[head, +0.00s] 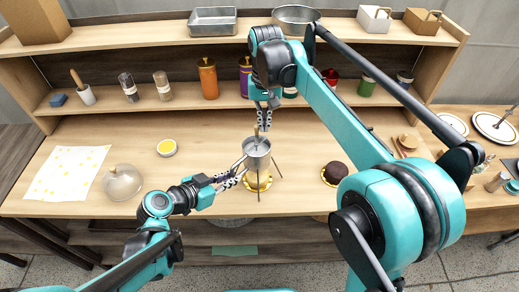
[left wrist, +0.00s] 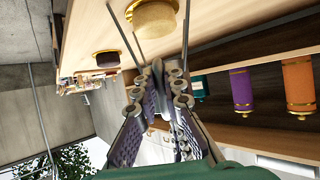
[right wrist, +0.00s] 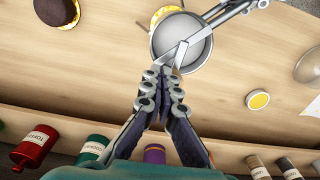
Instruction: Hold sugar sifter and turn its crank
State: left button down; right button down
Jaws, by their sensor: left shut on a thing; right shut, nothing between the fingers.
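The sugar sifter (head: 257,147) is a grey metal cup on thin splayed legs, standing over a small cake (head: 252,184) near the table's front edge. In the right wrist view I look into its bowl (right wrist: 197,45). My left gripper (head: 240,174) is shut on the sifter's side handle; the grip itself is hard to make out in the left wrist view (left wrist: 158,66). The crank (right wrist: 180,56) crosses the bowl and its end reaches toward my right gripper (right wrist: 163,76). That gripper is shut with nothing between its fingers, just above and behind the cup in the head view.
A dark round cake (head: 335,172) is to the right. A yellow-topped dish (head: 167,147), a glass dome (head: 122,181) and a spotted sheet (head: 67,172) are to the left. Jars, including an orange one (head: 208,80), line the shelf behind.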

jog(key=shift+w+a, duration=0.1)
jog(key=shift+w+a, duration=0.2)
jog(key=shift+a, duration=0.35)
jog(key=shift+a, duration=0.7)
